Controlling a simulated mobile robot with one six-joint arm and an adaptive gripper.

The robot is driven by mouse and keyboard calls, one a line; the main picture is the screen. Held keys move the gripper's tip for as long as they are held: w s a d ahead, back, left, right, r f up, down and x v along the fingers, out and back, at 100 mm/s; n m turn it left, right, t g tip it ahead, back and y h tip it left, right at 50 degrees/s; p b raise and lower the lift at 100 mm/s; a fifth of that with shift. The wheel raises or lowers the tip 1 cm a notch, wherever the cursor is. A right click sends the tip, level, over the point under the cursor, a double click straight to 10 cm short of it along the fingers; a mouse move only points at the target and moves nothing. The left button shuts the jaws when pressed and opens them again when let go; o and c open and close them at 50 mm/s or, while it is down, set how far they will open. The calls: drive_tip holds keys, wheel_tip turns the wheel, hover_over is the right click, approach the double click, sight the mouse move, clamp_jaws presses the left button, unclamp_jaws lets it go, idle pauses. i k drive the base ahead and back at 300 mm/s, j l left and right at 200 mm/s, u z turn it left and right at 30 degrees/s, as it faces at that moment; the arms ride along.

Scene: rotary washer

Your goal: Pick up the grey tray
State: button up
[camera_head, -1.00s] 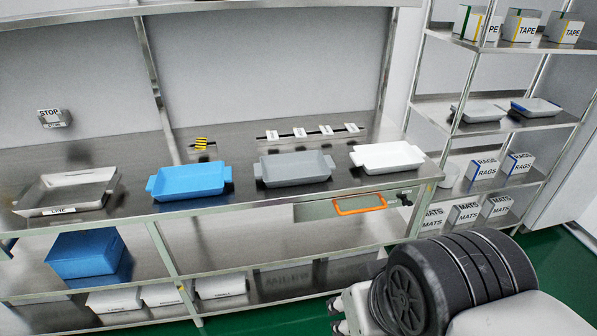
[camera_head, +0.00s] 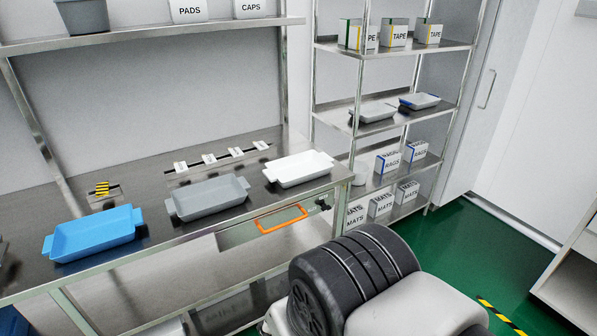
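The grey tray (camera_head: 208,198) lies on the metal workbench (camera_head: 160,252), between a blue tray (camera_head: 95,236) on its left and a white tray (camera_head: 299,169) on its right. It is upright, with a small handle at each end, and looks empty. My gripper is not in view. A dark ribbed cylinder and a pale rounded body of my own robot fill the lower middle, in front of the bench and apart from the tray.
An orange handle (camera_head: 282,218) sits on the bench front below the trays. White tags (camera_head: 209,159) stand behind the grey tray. A shelf rack at right holds TAPE boxes (camera_head: 394,34), trays (camera_head: 374,112) and RAGS boxes (camera_head: 388,162).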

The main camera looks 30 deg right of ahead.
sight(190, 203)
drive_tip(key=i+j, duration=0.35)
drive_tip(key=i, duration=0.2)
drive_tip(key=i+j, duration=0.3)
drive_tip(key=i, duration=0.2)
drive_tip(key=z, duration=0.05)
